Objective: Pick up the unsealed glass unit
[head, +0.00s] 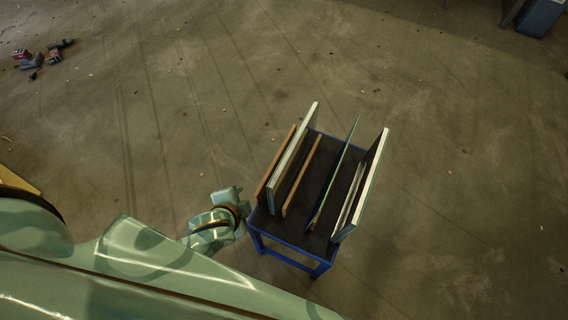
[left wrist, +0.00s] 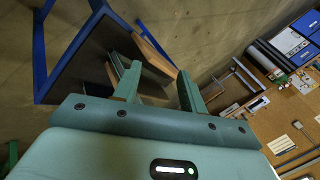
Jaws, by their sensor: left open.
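Several flat panels stand upright in a blue-framed cart (head: 262,238) with a dark bed. They include a thick pale panel with a greenish edge (head: 293,150), a thin greenish sheet (head: 335,172) and a large pale panel at the right (head: 364,185). I cannot tell which one is the unsealed glass unit. My left gripper (head: 238,208) is at the cart's left front corner, beside the panels. In the left wrist view its two fingers (left wrist: 159,88) are apart, with panel ends visible beyond them. Nothing is clearly held. My right gripper is out of view.
Brown boards (head: 275,162) stand among the panels with narrow gaps. In the left wrist view a brown work surface (left wrist: 262,120) with tools and blue boxes (left wrist: 290,42) lies at the right. Red and dark tools (head: 45,57) lie on the floor far left. Floor around the cart is mostly clear.

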